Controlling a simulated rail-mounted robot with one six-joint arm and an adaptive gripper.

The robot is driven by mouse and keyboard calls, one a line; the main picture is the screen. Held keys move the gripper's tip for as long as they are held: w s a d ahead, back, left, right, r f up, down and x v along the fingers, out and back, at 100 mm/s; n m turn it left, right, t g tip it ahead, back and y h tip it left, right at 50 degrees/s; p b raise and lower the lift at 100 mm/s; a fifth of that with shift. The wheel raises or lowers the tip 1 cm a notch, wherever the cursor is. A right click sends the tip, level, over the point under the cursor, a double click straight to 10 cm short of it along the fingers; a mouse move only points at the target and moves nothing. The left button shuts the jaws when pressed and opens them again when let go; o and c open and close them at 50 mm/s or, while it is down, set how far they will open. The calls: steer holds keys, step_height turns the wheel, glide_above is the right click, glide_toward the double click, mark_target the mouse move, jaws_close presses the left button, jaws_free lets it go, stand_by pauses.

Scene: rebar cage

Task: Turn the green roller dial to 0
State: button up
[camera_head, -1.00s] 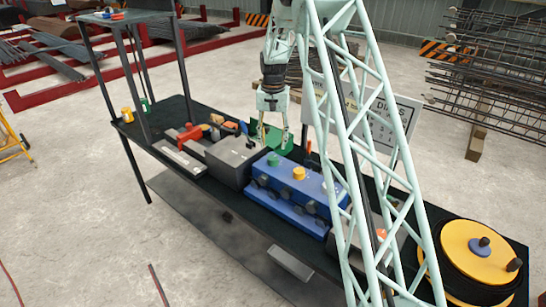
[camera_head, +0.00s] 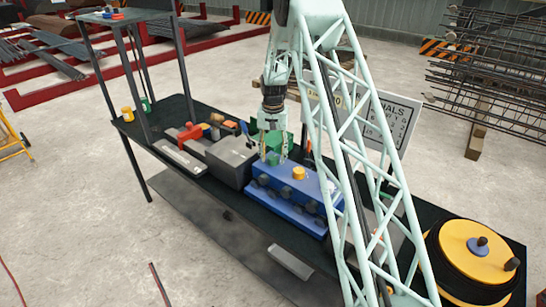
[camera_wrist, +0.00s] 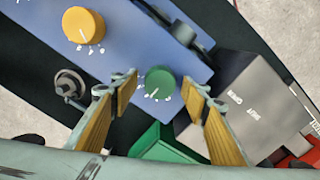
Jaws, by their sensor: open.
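The green roller dial (camera_wrist: 160,82) sits on top of the blue box (camera_wrist: 125,35), with white marks around it and a white pointer line on its face. In the head view the blue box (camera_head: 287,203) stands mid-table, and the dial (camera_head: 273,158) shows near its left end. My gripper (camera_wrist: 162,90) is open, its two wooden-looking fingers on either side of the dial in the wrist view, apart from it. In the head view my gripper (camera_head: 276,155) is over the dial end of the box. I cannot tell its exact height above the dial.
A yellow dial (camera_wrist: 83,26) is on the same blue box. A grey box (camera_wrist: 235,105) stands beside it. A green tray-like part (camera_wrist: 165,148) lies near the fingers. A sign board (camera_head: 375,110) stands behind the table, and a yellow-topped reel (camera_head: 478,250) is at the right end.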

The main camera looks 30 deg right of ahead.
steer(key=c, duration=0.8)
steer(key=shift+c, duration=0.2)
steer(key=shift+n+b, duration=0.3)
steer(key=shift+f+n+b, duration=0.1)
steer(key=shift+n+b, duration=0.65)
steer(key=shift+n, duration=0.35)
steer(key=n+b, duration=0.1)
steer(key=n, duration=0.1)
steer(key=shift+n+b, duration=0.3)
steer(key=shift+n, duration=0.1)
steer(key=n+b, duration=0.2)
steer(key=n, duration=0.4)
steer(key=shift+n, duration=0.3)
